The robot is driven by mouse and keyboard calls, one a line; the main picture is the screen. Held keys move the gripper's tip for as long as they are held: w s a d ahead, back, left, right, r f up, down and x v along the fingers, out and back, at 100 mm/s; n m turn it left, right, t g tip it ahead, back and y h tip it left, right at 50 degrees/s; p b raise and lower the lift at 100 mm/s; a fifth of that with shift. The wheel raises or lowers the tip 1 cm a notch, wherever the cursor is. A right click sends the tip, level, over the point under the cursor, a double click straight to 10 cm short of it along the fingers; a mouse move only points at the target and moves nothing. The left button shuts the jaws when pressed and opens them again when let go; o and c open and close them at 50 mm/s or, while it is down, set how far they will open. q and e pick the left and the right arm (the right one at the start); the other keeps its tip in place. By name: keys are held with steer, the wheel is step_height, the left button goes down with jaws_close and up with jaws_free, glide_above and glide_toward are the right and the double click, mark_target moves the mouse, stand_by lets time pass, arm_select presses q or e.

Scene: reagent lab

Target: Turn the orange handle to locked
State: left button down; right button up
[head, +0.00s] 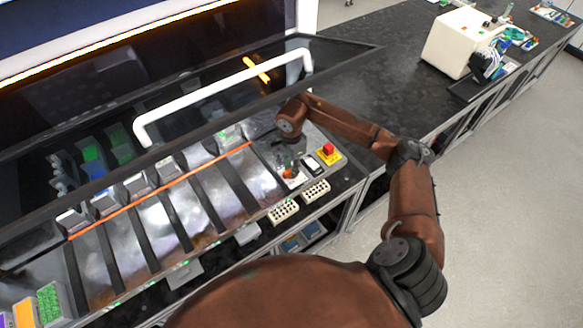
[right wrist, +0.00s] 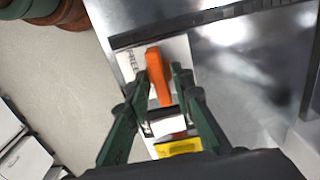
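The orange handle (right wrist: 158,76) sits on a white plate (right wrist: 124,66) with the word FREE beside it in the right wrist view. My right gripper (right wrist: 158,78) has its two dark green fingers on either side of the handle. A small gap shows on the handle's left, and the right finger is very close to it; I cannot tell if it touches. In the head view, the handle (head: 288,173) is small and partly hidden under my right gripper (head: 287,163), at the right end of the bench. My left gripper is out of view.
A red button on a yellow base (head: 328,154) and a white switch (head: 312,165) stand just right of the handle. White racks (head: 283,212) lie in front. A raised glass sash with a white bar (head: 220,88) hangs behind and above.

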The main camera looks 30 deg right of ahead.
jaws_close()
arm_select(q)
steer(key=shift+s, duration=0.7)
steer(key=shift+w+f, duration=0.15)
